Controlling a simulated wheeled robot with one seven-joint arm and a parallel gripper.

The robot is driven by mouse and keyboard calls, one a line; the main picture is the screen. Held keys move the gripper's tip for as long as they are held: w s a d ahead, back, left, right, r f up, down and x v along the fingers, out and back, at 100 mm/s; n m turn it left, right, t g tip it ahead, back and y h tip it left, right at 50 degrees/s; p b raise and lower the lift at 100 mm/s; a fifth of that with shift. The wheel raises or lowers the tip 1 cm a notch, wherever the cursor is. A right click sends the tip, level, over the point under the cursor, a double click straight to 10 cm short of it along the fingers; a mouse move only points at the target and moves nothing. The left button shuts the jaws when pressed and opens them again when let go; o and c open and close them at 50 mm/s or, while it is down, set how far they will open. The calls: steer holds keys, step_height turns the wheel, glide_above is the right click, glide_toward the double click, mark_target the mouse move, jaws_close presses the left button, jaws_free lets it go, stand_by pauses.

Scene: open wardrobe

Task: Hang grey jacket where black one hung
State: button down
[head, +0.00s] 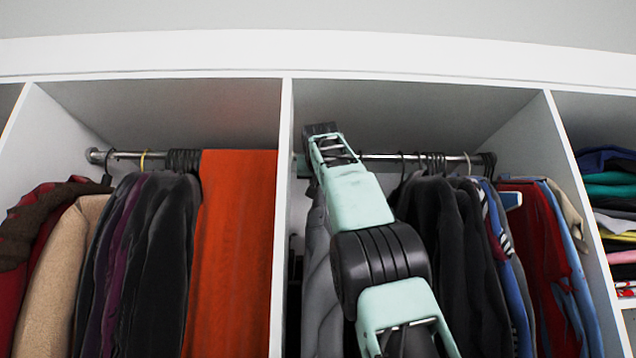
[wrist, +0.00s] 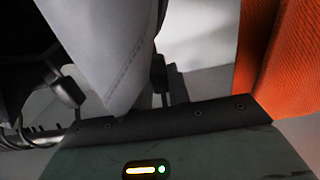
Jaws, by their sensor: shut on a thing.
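The grey jacket (head: 318,285) hangs at the left side of the right-hand compartment, partly behind my arm. In the wrist view its smooth grey cloth (wrist: 105,50) fills the upper middle, close to the fingers. My gripper (head: 320,132) is up at the left end of that compartment's rail (head: 378,156), shut on the grey jacket, seemingly at its hanger. The fingertips and hanger hook are hidden, so I cannot tell whether the hook touches the rail. Black jackets (head: 432,225) hang on the same rail, right of my arm.
A white divider (head: 281,200) stands close left of my gripper. Beyond it hang an orange cloth (head: 232,250) and several dark garments (head: 150,260). Blue and red garments (head: 540,250) crowd the right end. A short rail stretch shows bare between my arm and the black jackets.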

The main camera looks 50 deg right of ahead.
steer(key=shift+w+f, duration=0.1)
steer(key=shift+f, duration=0.1)
steer(key=c, duration=1.3)
jaws_free()
steer(key=shift+d, duration=0.1)
steer(key=shift+o, duration=0.2)
steer(key=shift+f, duration=0.2)
steer(key=shift+a+f+b, duration=0.1)
steer(key=shift+a+b, duration=0.1)
steer(key=shift+b, duration=0.1)
steer(key=r+b+v, duration=0.1)
steer(key=b+v, duration=0.4)
steer(key=v, duration=1.2)
steer(key=shift+s, duration=0.2)
